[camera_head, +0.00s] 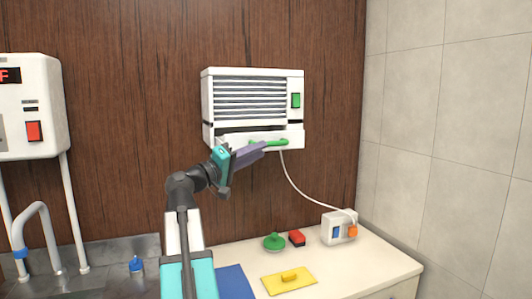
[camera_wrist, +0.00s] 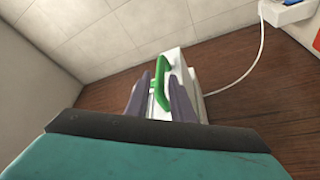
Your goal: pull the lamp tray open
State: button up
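The lamp tray (camera_head: 293,138) is the white lower part of the white louvred wall unit (camera_head: 251,94). Its front stands out a little from the unit, and a dark gap shows above it. A green handle (camera_head: 272,142) sits on its front. My gripper (camera_head: 263,147) is at the left part of the handle. In the wrist view, the green handle (camera_wrist: 162,88) lies between my two purple fingers (camera_wrist: 160,76). The fingers look apart, with some room beside the bar. Part of the tray front is hidden behind the fingers.
A white cord (camera_head: 296,188) hangs from the unit to a socket box (camera_head: 339,228) on the counter (camera_head: 368,270). A tiled wall (camera_head: 450,130) stands to the right.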

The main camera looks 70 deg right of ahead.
jog(key=b+v, duration=0.1)
jog(key=v, duration=0.5)
jog(key=shift+a, duration=0.2)
dwell(0.4)
